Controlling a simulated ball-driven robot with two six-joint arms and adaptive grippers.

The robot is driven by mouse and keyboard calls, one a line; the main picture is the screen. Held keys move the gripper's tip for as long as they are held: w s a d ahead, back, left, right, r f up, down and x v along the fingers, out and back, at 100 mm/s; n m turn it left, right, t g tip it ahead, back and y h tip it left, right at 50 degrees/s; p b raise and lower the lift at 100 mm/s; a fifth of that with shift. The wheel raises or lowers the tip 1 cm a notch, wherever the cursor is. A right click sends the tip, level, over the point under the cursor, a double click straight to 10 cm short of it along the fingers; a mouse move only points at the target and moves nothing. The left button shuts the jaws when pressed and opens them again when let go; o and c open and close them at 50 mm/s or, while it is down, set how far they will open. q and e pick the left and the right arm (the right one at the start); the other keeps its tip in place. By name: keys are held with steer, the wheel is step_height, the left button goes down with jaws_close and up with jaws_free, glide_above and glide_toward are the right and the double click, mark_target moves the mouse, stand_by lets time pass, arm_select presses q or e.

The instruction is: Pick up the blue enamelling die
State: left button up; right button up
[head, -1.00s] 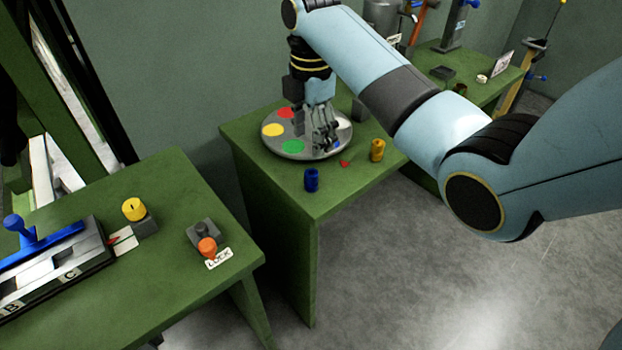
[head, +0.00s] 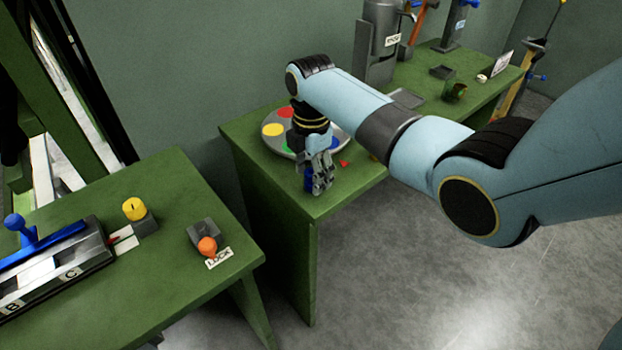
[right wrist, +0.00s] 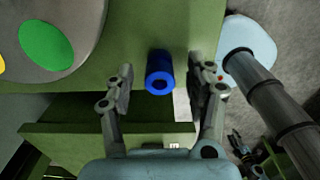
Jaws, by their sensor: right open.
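The blue enamelling die (right wrist: 160,73) is a short hollow cylinder on the green table. In the right wrist view it lies between the two spread fingers of my right gripper (right wrist: 161,85), with a gap on each side. In the head view my right gripper (head: 318,187) points down at the front corner of the table and hides most of the blue die (head: 308,182). My right gripper is open and empty. My left gripper is in neither view.
A round grey plate (head: 271,143) with coloured spots stands just behind the gripper. A small red piece (head: 344,163) lies to the right. The near green table (head: 150,270) holds an orange knob (head: 207,245) and a yellow knob (head: 134,208).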

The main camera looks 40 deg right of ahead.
jaws_close()
stand_by(0.3)
